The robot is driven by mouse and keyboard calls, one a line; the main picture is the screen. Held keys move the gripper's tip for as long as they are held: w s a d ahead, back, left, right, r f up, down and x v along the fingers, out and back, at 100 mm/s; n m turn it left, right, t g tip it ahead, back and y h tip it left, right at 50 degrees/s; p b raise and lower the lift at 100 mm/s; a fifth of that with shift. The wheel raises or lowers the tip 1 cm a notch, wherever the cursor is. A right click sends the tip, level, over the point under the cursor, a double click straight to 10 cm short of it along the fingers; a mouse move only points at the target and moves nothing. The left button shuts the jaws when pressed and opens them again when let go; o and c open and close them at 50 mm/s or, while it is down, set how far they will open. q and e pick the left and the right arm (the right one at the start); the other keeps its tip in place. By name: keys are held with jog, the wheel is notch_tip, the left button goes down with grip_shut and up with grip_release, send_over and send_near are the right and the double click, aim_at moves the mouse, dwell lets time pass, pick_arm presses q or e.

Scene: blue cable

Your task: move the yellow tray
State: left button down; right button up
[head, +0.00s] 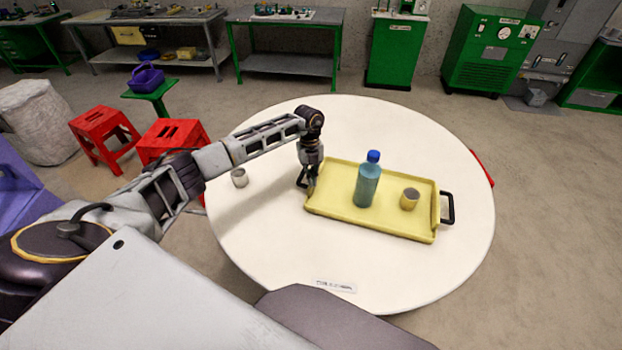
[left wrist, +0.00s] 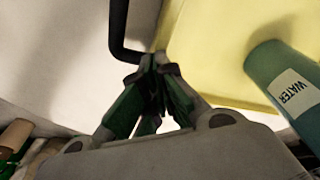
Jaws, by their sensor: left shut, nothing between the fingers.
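The yellow tray (head: 340,205) lies on the round white table (head: 270,250). A blue water bottle (head: 368,182) with a blue cap stands upright on it, and a small tan cup (head: 409,199) stands to the bottle's right. The tray's right black handle (head: 448,207) is clear. My left gripper (head: 309,185) is at the tray's left end, pointing down, fingers shut and empty. In the left wrist view the gripper (left wrist: 155,60) is beside the black handle (left wrist: 120,35) and the tray edge (left wrist: 190,45); I cannot tell whether it touches them. My right gripper is not in view.
A small pale cup (head: 239,178) stands on the table left of the tray. A white label (head: 334,286) lies near the front edge. Red stools (head: 172,138) stand on the floor at the left. The tabletop in front of the tray is mostly free.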

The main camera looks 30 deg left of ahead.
pick_arm(q)
notch_tip(320, 180, up, 12)
jog(key=w+a, duration=0.1)
jog(key=shift+w+a+f, duration=0.2)
dwell(0.3)
jog(key=shift+r, duration=0.1)
dwell(0.5)
